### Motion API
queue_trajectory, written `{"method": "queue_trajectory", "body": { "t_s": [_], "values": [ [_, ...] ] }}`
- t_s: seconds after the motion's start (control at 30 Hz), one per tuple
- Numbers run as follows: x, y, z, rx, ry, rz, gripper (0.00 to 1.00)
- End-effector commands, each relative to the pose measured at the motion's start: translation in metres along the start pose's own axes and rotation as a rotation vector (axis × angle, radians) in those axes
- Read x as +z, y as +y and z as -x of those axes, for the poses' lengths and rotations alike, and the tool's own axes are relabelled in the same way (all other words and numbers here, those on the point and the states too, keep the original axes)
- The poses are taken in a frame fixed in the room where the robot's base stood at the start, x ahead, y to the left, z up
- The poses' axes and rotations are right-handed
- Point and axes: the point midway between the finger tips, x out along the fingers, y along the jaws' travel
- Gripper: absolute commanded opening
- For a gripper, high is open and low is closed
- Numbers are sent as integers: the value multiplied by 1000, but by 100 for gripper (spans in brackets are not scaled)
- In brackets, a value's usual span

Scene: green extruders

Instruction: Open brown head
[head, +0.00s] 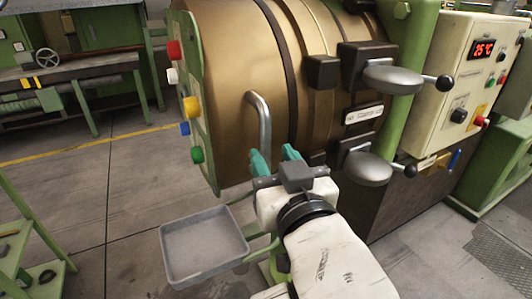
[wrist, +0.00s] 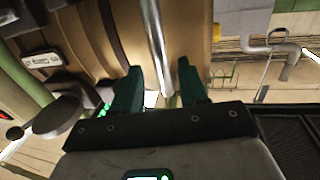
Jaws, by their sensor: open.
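The brown head (head: 235,55) is a large bronze drum with dark bands, and it looks closed against the machine. A curved metal handle (head: 264,118) stands on its left side. My gripper (head: 276,155) is open, with its two teal fingers pointing up at the lower end of the handle. In the wrist view the handle (wrist: 157,40) runs down into the gap between the open fingers (wrist: 158,76). I cannot tell whether either finger touches it. The head's brown surface (wrist: 110,35) also fills the upper left of the wrist view.
A grey tray (head: 204,246) stands low at the left of my arm. Two knobbed latches (head: 392,78) stick out on the right, beside a control panel (head: 470,75). A green panel with coloured buttons (head: 190,105) edges the drum. Open floor (head: 125,185) lies to the left.

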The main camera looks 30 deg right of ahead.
Motion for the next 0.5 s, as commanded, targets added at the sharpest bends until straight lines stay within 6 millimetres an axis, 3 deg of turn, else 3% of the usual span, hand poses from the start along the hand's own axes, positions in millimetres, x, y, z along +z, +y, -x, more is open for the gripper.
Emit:
{"method": "queue_trajectory", "body": {
  "t_s": [0.2,0.5],
  "values": [
    [-1,0,-35,1,-2,1,43],
    [0,0,-51,0,-3,1,43]
  ]
}}
